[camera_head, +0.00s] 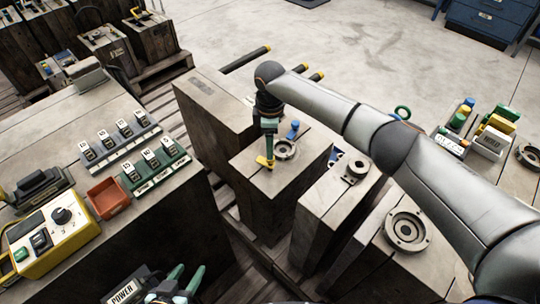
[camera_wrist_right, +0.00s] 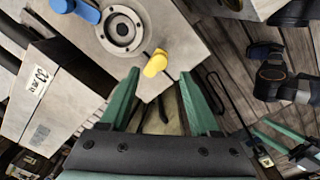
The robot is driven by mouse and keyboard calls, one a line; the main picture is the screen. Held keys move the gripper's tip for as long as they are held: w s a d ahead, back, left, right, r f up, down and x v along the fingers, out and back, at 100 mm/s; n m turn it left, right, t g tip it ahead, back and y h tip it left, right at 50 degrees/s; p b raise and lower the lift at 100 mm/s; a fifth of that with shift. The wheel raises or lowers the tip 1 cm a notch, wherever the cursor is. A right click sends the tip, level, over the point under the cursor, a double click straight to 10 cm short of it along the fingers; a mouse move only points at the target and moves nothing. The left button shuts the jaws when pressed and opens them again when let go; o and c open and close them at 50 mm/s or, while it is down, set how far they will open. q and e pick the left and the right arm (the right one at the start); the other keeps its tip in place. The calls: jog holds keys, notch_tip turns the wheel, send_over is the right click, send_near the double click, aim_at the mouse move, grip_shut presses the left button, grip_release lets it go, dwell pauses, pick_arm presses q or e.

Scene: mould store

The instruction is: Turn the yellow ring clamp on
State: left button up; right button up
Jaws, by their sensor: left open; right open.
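The yellow ring clamp (camera_head: 262,160) is a small yellow lever on top of the middle mould block, beside a round metal ring (camera_head: 285,149). In the right wrist view the clamp (camera_wrist_right: 155,63) sits just beyond the fingertips, below the ring (camera_wrist_right: 119,29). A blue clamp (camera_head: 293,130) is on the ring's far side. My right gripper (camera_head: 269,148) points down over the clamp; its green fingers are spread and empty in the wrist view (camera_wrist_right: 158,82). Contact cannot be told. My left gripper (camera_head: 182,280) is open and empty at the bottom edge, low beside the bench.
A bench (camera_head: 150,220) at left holds number-tagged racks, a red tray (camera_head: 107,198) and a yellow control box (camera_head: 50,242). More mould blocks (camera_head: 340,190) stand close on the right, under my right arm. Open floor (camera_head: 235,35) lies behind.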

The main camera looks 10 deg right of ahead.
aim_at(266, 161)
notch_tip(266, 161, down, 5)
jog(key=shift+f+b, duration=0.1)
jog(key=shift+b, duration=0.5)
jog(key=shift+w, duration=0.1)
grip_shut()
